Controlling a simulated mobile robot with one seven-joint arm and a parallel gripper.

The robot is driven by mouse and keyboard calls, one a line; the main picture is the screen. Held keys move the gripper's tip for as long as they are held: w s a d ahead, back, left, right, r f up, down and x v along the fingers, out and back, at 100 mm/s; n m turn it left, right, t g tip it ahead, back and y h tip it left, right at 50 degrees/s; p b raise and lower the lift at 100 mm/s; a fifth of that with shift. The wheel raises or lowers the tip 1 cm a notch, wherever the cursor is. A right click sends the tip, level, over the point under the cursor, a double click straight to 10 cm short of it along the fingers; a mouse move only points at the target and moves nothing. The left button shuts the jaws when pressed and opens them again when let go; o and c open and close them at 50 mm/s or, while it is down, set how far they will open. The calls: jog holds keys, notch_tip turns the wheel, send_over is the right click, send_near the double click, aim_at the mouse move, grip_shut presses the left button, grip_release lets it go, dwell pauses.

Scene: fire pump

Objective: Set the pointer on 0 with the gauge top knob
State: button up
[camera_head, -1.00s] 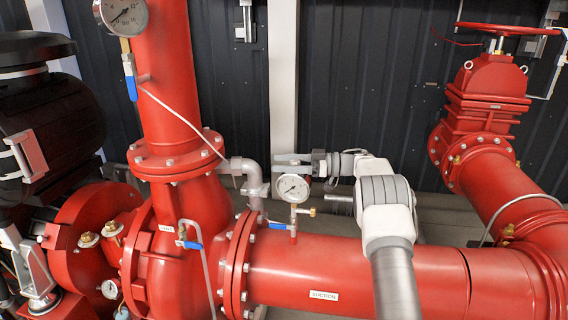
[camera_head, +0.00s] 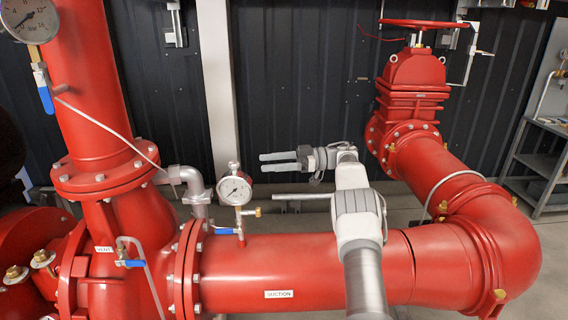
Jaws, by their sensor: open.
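The small round gauge (camera_head: 235,190) with a white dial stands upright on the suction pipe (camera_head: 290,260). My gripper (camera_head: 262,161) is to the right of the knob and slightly higher in the picture. Its two grey fingers point left and are apart, with nothing between them. A visible gap separates the fingertips from the knob in the picture; the depth between them is hard to judge.
A larger gauge (camera_head: 29,18) is on the vertical red pipe (camera_head: 80,90) at left. A blue-handled valve (camera_head: 222,231) sits below the small gauge. A grey bent pipe (camera_head: 187,180) is left of it. The red gate valve (camera_head: 412,85) stands at right.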

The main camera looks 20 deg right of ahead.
jog(key=shift+s+d+p, duration=0.2)
jog(key=shift+d+p, duration=0.2)
jog(key=shift+d, duration=0.6)
jog(key=shift+s+d+p, duration=0.2)
jog(key=shift+d+p, duration=0.2)
jog(key=shift+d, duration=0.55)
